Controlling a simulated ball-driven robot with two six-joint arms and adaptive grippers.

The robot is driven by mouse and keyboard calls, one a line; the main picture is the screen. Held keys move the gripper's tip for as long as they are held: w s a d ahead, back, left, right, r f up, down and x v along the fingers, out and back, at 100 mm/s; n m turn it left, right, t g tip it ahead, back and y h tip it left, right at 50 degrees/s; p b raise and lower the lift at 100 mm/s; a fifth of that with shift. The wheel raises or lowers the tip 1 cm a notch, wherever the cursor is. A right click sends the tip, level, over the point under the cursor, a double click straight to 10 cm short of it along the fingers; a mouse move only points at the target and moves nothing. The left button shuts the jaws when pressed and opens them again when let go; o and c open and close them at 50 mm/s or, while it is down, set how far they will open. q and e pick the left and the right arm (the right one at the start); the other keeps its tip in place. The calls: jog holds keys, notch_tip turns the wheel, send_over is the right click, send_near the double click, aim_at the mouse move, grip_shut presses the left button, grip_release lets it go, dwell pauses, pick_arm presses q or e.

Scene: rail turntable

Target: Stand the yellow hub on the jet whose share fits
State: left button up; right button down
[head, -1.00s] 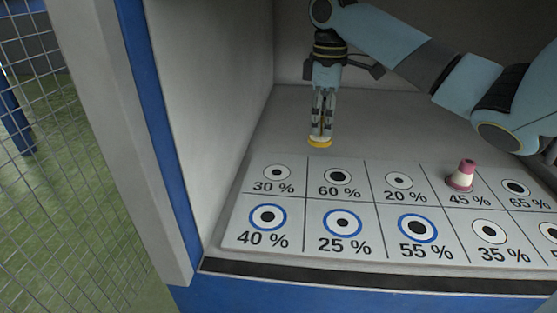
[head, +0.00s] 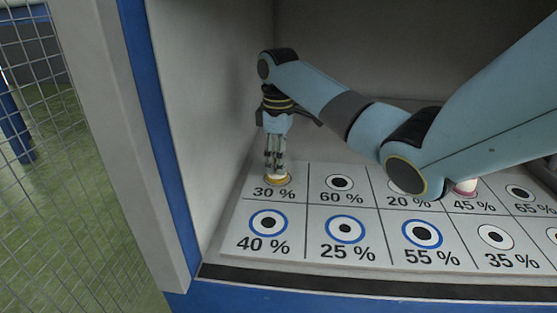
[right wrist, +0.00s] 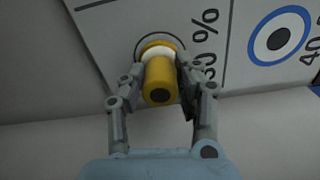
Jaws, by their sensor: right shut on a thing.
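The yellow hub (right wrist: 160,80) is a yellow and white piece between the fingers of my right gripper (right wrist: 155,75). In the head view my right gripper (head: 275,168) is over the 30 % jet, with the yellow hub's rim (head: 277,180) low at that jet's circle. In the right wrist view the hub covers the middle of the ringed circle; whether it touches the board I cannot tell. The board (head: 300,215) bears jets with shares: 30, 60, 20, 45, 65 % behind and 40, 25, 55, 35 % in front. My left gripper is not in view.
A pink and white hub (head: 466,187) stands on the 45 % jet, partly behind my right arm. The arm also covers part of the 20 % jet. A grey side wall (head: 205,110) rises close left of the gripper. The front row is clear.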

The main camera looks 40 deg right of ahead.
jog(key=c, duration=1)
grip_release()
jog(key=shift+o, duration=0.2)
notch_tip(320, 180, up, 11)
jog(key=shift+r+p, duration=0.1)
jog(key=shift+p, duration=1.15)
jog(key=shift+r+p, duration=0.55)
jog(key=shift+f, duration=0.1)
jog(key=shift+s, duration=0.1)
